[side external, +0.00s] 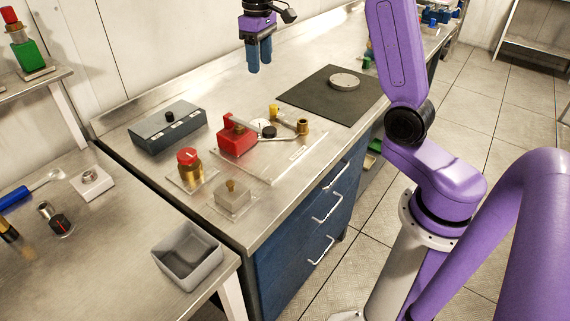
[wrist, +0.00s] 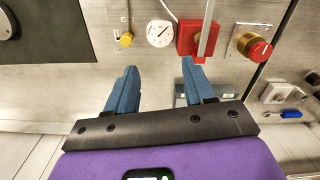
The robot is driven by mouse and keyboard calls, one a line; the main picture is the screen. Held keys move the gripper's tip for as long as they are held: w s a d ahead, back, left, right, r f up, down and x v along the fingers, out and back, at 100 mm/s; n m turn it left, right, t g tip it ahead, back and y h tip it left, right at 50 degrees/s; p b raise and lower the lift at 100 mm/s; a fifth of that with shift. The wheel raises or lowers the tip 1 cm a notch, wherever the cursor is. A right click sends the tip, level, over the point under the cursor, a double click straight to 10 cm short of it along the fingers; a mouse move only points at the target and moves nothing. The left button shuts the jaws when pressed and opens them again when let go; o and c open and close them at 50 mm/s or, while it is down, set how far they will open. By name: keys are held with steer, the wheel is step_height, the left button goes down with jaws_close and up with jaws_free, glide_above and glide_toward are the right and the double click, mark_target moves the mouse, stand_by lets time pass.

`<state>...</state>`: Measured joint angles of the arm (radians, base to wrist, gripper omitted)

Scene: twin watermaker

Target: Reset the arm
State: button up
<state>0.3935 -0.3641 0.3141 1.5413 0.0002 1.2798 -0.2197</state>
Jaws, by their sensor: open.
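My gripper (side external: 259,56) is purple with blue fingers and hangs in the air above the back of the steel workbench (side external: 215,98). It also shows in the wrist view (wrist: 158,88), where its two blue fingers stand apart with nothing between them. It touches nothing. My purple arm stands at the right in the side view.
On the bench are a red block (side external: 237,137), a red-topped brass valve (side external: 188,168), a dial gauge (wrist: 160,33), a grey box (side external: 168,127) and a black mat (side external: 318,93) bearing a round disc (side external: 344,81). A grey bin (side external: 187,255) stands on the front-left table.

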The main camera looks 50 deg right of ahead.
steer(key=s+a+f+n, duration=0.2)
steer(key=s+a+n, duration=0.3)
steer(key=s+a, duration=0.85)
steer(key=s+d+f+n, duration=0.1)
steer(key=s+f+n, duration=0.1)
steer(key=s, duration=0.8)
steer(key=s+d+f+n, duration=0.1)
steer(key=s+f+n, duration=0.2)
steer(key=s, duration=0.7)
steer(key=shift+s, duration=0.3)
